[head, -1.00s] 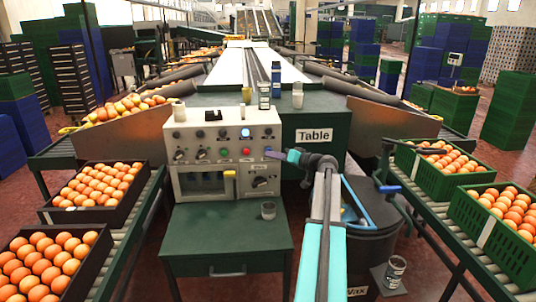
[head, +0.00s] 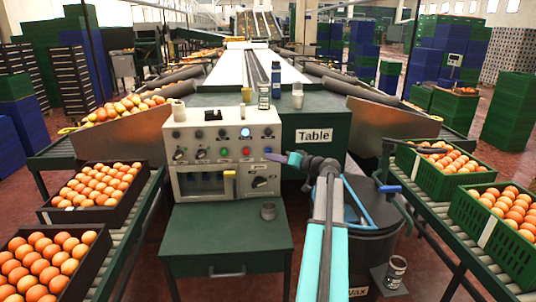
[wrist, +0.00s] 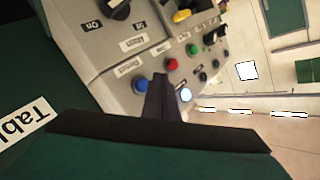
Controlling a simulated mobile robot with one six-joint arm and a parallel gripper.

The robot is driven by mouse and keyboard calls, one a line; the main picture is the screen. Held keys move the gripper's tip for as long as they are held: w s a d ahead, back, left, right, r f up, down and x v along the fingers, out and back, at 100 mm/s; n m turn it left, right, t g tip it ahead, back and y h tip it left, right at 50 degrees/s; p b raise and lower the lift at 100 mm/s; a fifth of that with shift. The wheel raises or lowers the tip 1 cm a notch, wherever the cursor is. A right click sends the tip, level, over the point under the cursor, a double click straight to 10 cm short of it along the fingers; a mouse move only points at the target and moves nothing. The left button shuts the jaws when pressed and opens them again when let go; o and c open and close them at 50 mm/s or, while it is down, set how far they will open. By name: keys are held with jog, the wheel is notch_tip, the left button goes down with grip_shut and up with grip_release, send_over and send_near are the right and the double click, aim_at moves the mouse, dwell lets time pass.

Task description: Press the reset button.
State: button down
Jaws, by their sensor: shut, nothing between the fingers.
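The grey control panel (head: 225,160) stands on a green table, with a row of coloured buttons on its face. A blue button (wrist: 140,85) shows in the wrist view beside a white label that looks like "Reset". A red button (wrist: 173,64) and a green button (wrist: 192,49) lie along the same row. My gripper (wrist: 160,78) is shut and empty, its dark fingers between the blue button and a lit pale-blue lamp (wrist: 186,94). In the head view my gripper (head: 271,156) is at the panel's right side. Contact with a button cannot be told.
A large selector knob (head: 261,182) and a yellow handle (head: 229,183) are lower on the panel. Orange crates (head: 105,215) line both sides.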

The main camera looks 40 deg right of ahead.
jog(key=shift+s+a+b, duration=0.4)
jog(key=shift+s+a, duration=0.75)
jog(key=shift+s, duration=0.25)
jog(key=shift+s, duration=0.1)
